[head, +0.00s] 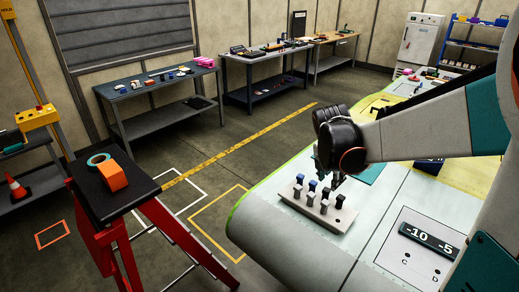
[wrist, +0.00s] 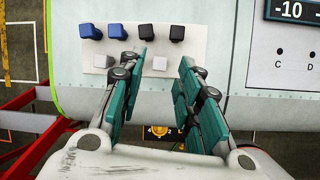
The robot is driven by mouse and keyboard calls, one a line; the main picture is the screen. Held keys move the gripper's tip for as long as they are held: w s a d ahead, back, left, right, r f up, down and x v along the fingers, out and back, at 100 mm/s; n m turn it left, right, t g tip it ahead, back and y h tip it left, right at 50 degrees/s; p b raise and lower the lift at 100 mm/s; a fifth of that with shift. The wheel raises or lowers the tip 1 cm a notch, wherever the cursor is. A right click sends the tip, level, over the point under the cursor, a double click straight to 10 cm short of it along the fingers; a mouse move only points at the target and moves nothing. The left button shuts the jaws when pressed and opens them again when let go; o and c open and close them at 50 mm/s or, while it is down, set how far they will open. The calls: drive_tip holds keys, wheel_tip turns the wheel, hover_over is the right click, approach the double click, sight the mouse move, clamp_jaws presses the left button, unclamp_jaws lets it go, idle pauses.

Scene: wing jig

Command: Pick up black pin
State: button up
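A black pin (wrist: 177,33) stands in the back row of a pale pin block (wrist: 197,37), beyond the fingertips in the wrist view. In the head view, a black pin (head: 340,200) shows at the right end of the block (head: 313,215). My gripper (wrist: 163,60) is open, its teal fingers spread over the front row. A grey pin (wrist: 160,63) shows between the fingers; they appear empty. In the head view my gripper (head: 330,172) hangs just behind and above the block.
Two blue pins (wrist: 103,31) stand left of the black ones, with more grey pins (wrist: 100,62) in front. The block sits near the wing's rounded edge (head: 243,225). A plate marked -10 and -5 (head: 430,241) lies to the right. A red stand (head: 118,172) stands left.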

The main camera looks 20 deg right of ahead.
sight(340, 197)
drive_tip(key=shift+n+g, duration=0.4)
drive_tip(key=shift+n, duration=0.3)
drive_tip(key=d+f, duration=0.1)
drive_tip(key=f, duration=0.1)
drive_tip(key=d+f, duration=0.2)
drive_tip(key=f, duration=0.1)
drive_tip(key=w+d+f, duration=0.1)
drive_tip(key=d+f, duration=0.1)
drive_tip(key=f, duration=0.1)
drive_tip(key=shift+d+b, duration=0.1)
drive_tip(key=shift+b, duration=0.25)
drive_tip(key=shift+x, duration=3.1)
drive_tip(key=shift+d, duration=0.25)
drive_tip(key=shift+r, duration=0.1)
clamp_jaws()
